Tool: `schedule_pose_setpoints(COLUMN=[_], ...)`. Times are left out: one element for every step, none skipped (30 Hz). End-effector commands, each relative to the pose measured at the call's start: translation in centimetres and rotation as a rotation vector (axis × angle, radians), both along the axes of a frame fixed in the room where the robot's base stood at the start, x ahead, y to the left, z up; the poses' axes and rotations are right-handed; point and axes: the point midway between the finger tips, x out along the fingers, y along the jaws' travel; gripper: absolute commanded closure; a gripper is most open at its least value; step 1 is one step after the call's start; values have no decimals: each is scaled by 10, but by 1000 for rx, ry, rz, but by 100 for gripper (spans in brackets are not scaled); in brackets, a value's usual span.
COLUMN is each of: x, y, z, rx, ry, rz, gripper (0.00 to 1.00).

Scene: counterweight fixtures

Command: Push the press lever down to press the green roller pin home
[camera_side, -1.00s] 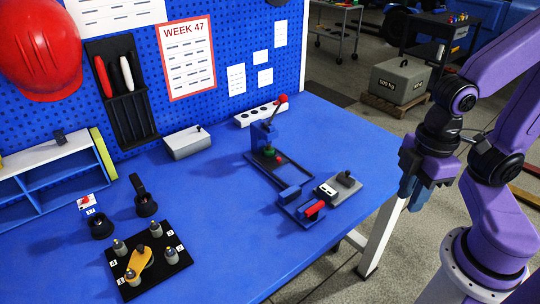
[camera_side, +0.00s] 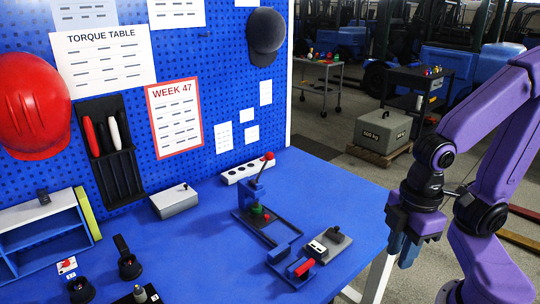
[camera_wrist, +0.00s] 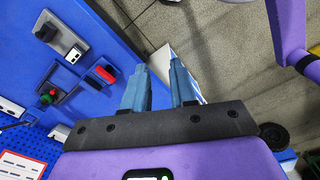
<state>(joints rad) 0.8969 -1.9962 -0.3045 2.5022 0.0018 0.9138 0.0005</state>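The press (camera_side: 250,196) is a blue upright on a dark base on the bench. Its lever (camera_side: 263,170) is raised and slanted, with a red ball knob (camera_side: 269,156) on top. The green roller pin (camera_side: 257,210) sits low at the press, with a small red part beside it. It also shows in the wrist view (camera_wrist: 46,98), where I cannot make out the lever clearly. My gripper (camera_side: 406,250) hangs beyond the bench's right edge, well apart from the press. In the wrist view its two blue fingers (camera_wrist: 159,80) are spread with nothing between them.
In front of the press lie a fixture with a red cylinder (camera_side: 304,267) and a grey block with a dark knob (camera_side: 336,235). A white socket strip (camera_side: 246,172) and grey box (camera_side: 174,202) stand behind. Bare blue bench (camera_side: 205,255) lies left of the press.

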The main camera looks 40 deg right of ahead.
Motion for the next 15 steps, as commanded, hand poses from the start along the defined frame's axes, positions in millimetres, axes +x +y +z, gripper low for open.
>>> schedule_pose_setpoints(x=[0,0,0,0,0,0,0,0,0,0,0,0,0,1,2], y=[0,0,0,0,0,0,0,0,0,0,0,0,0,0,2], z=[0,0,0,0,0,0,0,0,0,0,0,0,0,0,1], rx=[0,0,0,0,0,0,0,0,0,0,0,0,0,0,0], ry=[0,0,0,0,0,0,0,0,0,0,0,0,0,0,-1], rz=[0,0,0,0,0,0,0,0,0,0,0,0,0,-2,-5], gripper=[74,74,74,74,74,74,74,74,74,74,74,80,90,100,100])
